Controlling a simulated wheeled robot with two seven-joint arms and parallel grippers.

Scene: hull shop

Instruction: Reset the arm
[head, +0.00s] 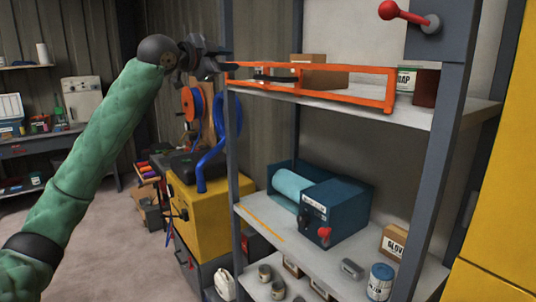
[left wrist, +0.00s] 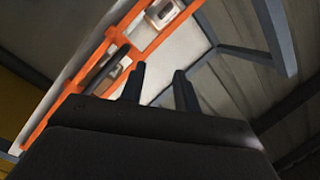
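My left arm reaches up in its green sleeve in the head view. Its gripper (head: 222,66) is at the left end of an orange rail frame (head: 340,97) on the upper shelf. In the left wrist view the two dark fingers (left wrist: 160,72) stand apart with nothing seen between them. The orange frame (left wrist: 40,126) runs diagonally beyond and left of the fingers, with a dark bar (left wrist: 112,70) by it. I cannot tell whether a finger touches the frame. A lever with a red ball (head: 388,10) sticks out from a grey box at top right. My right gripper is not in view.
The grey shelf post (head: 232,150) stands close below my gripper. A cardboard box (head: 320,72) and a can (head: 405,79) sit on the upper shelf (head: 440,112). Below are a teal machine (head: 335,210) and a yellow cabinet (head: 215,215) with a blue hose. Floor is clear at left.

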